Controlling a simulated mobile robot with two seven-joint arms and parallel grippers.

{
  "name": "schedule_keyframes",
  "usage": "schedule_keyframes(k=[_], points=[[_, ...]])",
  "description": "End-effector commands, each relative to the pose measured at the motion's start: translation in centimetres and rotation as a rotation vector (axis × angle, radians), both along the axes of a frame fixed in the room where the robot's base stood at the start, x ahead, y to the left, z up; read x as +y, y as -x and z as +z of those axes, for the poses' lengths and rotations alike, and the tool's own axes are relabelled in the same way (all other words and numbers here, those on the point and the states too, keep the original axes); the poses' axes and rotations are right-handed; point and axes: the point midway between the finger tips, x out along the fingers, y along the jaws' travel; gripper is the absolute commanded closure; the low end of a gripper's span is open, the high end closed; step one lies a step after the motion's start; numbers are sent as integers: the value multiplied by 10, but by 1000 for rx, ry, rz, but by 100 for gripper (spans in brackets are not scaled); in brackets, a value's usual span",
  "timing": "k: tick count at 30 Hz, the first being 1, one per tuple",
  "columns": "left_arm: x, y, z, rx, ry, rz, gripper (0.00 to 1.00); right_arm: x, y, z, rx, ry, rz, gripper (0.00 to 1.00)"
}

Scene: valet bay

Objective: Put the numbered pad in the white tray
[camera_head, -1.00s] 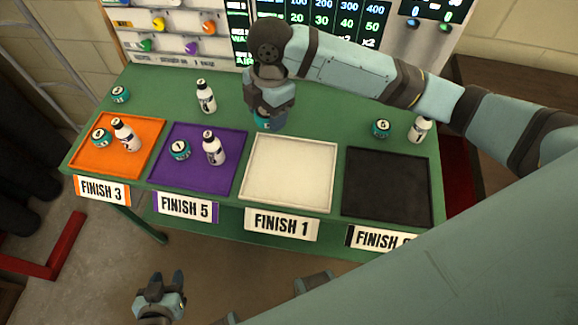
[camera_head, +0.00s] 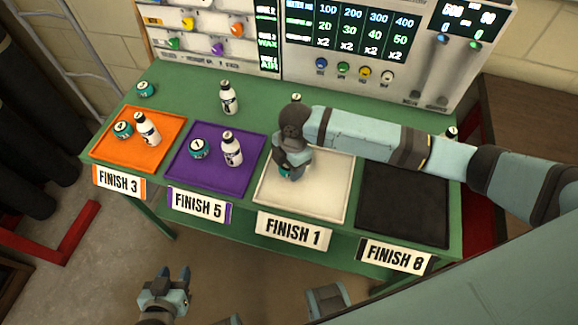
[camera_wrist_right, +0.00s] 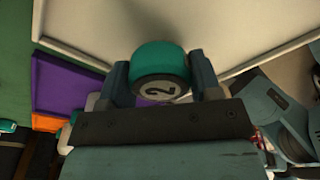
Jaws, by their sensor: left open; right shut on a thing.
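The numbered pad is a short teal cylinder with a dark 2 on its pale end face (camera_wrist_right: 160,90). My right gripper (camera_wrist_right: 158,78) is shut on it, with one finger on each side. In the head view my right gripper (camera_head: 291,163) is over the left part of the white tray (camera_head: 328,202), labelled FINISH 1. A bit of the teal pad (camera_head: 286,173) shows under it. I cannot tell whether the pad touches the tray floor. The tray looks otherwise empty. My left gripper (camera_head: 178,283) is open and empty, low in front of the table.
The orange tray (camera_head: 112,150) and purple tray (camera_head: 205,183) each hold a teal pad and a white bottle. The black tray (camera_head: 405,210) looks empty. A pad (camera_head: 146,89) and a bottle (camera_head: 228,98) stand behind. My right arm covers the table's back right.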

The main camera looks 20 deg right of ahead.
Motion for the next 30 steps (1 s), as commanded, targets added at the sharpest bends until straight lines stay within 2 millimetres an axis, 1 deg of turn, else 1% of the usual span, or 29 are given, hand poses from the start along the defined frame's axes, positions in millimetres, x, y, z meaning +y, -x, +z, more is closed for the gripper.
schedule_keyframes(k=[1, 3, 14, 15, 17, 18, 26, 29, 30], points=[[0, 0, -1, 1, 1, 1, 57, 0, 0, -8, 1, -1, 0, 64], [0, 0, -1, 2, 0, 1, 57, 0, 0, -14, 1, 0, 1, 64], [-1, 1, -1, 3, 1, 0, 57, 0, 0, -18, 0, 0, 1, 64], [-1, 1, -1, 3, 1, 0, 57, 0, 0, -17, -1, 0, 1, 33], [-1, 1, -2, 3, 1, 0, 57, 0, 0, -17, 0, 0, 1, 19], [-1, 1, -1, 3, 1, 0, 57, 0, 0, -17, 0, 0, 1, 17], [-1, 1, -1, 3, 1, 0, 57, 0, 0, -16, -1, 0, 1, 17], [-1, 0, -1, 2, 1, 0, 57, -1, -1, -8, -2, -1, 1, 17], [-1, 0, 0, 2, 1, 0, 57, -1, -1, -3, -3, -1, 1, 17]])
